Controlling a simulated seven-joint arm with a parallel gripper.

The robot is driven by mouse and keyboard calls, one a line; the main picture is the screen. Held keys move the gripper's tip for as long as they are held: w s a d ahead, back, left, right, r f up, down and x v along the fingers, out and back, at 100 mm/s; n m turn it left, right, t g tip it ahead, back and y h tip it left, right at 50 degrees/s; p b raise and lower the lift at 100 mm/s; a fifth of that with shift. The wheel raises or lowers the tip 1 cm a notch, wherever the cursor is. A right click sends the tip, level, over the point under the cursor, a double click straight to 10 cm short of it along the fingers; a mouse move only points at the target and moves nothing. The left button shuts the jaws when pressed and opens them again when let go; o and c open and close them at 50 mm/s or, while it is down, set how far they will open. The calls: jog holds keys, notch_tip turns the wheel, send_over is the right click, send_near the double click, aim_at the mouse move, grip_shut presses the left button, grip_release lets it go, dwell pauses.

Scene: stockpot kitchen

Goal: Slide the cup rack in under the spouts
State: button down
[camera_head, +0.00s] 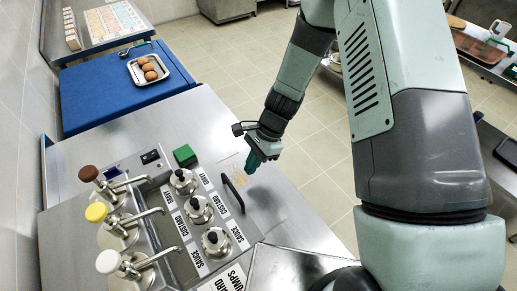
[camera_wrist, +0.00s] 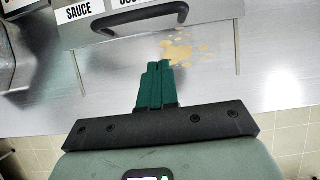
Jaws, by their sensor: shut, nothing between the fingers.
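The cup rack (camera_head: 225,213) is a flat metal tray with SAUCE, CUSTARD and GRAVY labels and a black handle (camera_head: 233,193) on its right side. Several round metal cups or lids with dark tops (camera_head: 198,209) stand in a row by the labels. Three pumps with brown, yellow and white knobs stand left of them; their spouts (camera_head: 143,213) point right toward that row. My gripper (camera_head: 252,164) is just above and right of the handle in the head view. In the wrist view its teal fingers (camera_wrist: 158,64) are together and empty, apart from the handle (camera_wrist: 140,18).
Yellowish spots (camera_wrist: 178,50) mark the steel counter (camera_wrist: 250,85) by the handle. A green block (camera_head: 184,155) sits near the row's far end. A blue surface (camera_head: 95,98) with a tray of brown eggs (camera_head: 149,70) lies beyond. The counter right of the handle is mostly clear.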

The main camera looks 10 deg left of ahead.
aim_at(229, 181)
jog(key=shift+s+a, duration=1.55)
jog(key=shift+a, duration=0.05)
jog(key=s+a, duration=0.5)
jog(key=shift+s+a, duration=0.35)
jog(key=shift+s, duration=0.05)
jog(key=shift+w+d+f, duration=0.1)
jog(key=shift+w+d, duration=0.1)
jog(key=shift+d, duration=0.05)
jog(key=shift+w+d+f, duration=0.15)
jog(key=shift+w+d, duration=0.4)
jog(key=shift+w, duration=0.05)
jog(key=shift+w+d+f, duration=0.15)
jog(key=shift+w+d, duration=0.35)
jog(key=shift+w, duration=0.05)
jog(key=shift+w+d+r, duration=0.45)
jog(key=shift+w+r, duration=0.1)
jog(key=shift+r, duration=0.05)
jog(key=v, duration=0.8)
jog(key=shift+r, duration=0.3)
